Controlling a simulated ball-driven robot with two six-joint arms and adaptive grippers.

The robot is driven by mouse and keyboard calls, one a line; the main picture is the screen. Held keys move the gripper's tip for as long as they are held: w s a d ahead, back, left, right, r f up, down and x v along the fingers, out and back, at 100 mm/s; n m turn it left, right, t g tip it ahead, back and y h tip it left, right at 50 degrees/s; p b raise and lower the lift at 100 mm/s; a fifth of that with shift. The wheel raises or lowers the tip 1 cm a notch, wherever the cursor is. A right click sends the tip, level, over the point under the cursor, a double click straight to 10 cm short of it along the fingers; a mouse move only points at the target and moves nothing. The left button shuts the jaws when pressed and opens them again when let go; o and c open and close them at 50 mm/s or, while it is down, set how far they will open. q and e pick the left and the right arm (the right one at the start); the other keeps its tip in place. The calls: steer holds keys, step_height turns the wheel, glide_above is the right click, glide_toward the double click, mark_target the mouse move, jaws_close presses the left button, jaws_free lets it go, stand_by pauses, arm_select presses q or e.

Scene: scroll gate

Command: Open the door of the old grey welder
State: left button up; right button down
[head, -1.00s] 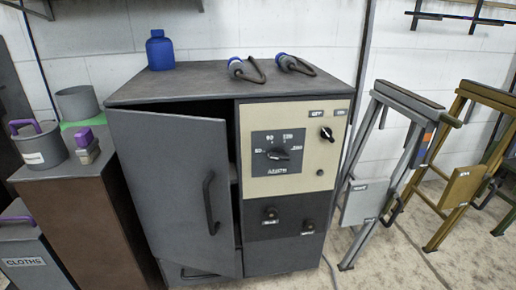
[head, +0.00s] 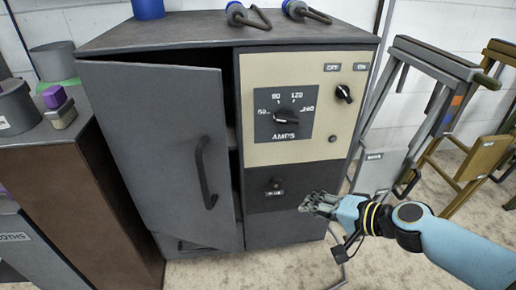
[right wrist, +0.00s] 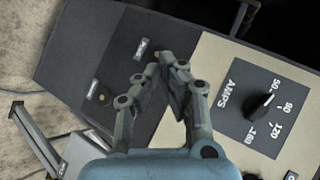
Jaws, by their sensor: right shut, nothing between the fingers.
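The old grey welder (head: 300,225) stands in the middle of the head view. Its grey door (head: 165,150) on the left side is ajar, with a dark gap along its right edge. A dark curved handle (head: 204,172) is on the door near that edge. My right gripper (head: 308,204) is in front of the lower right panel, to the right of the handle and apart from it. In the right wrist view the gripper (right wrist: 172,65) is shut and empty, in front of the dark panel beside the AMPS dial (right wrist: 262,105). My left gripper is not in view.
A blue bottle (head: 148,8) and cable connectors (head: 300,10) are on the welder's top. A brown cabinet (head: 120,215) with cans stands close on the left. Folding trestles (head: 425,100) stand on the right. Some floor is bare in front.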

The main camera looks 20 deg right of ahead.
steer(key=w+a+r+t+y+b, duration=0.1)
steer(key=w+a+r+t+y, duration=0.15)
steer(key=r, duration=0.75)
steer(key=w+a+r+t+y+b, duration=0.1)
steer(key=w+a+r+y+b, duration=0.2)
steer(key=r, duration=0.6)
steer(key=d+p+x, duration=0.1)
steer(key=p+x, duration=0.2)
steer(key=x, duration=0.7)
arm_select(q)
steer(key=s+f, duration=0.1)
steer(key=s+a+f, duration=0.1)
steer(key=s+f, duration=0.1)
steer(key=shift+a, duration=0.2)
arm_select(e)
steer(key=s+a, duration=0.2)
steer(key=s, duration=0.1)
steer(key=shift+a, duration=0.3)
steer(key=shift+s+m, duration=0.1)
steer(key=shift+m, duration=0.2)
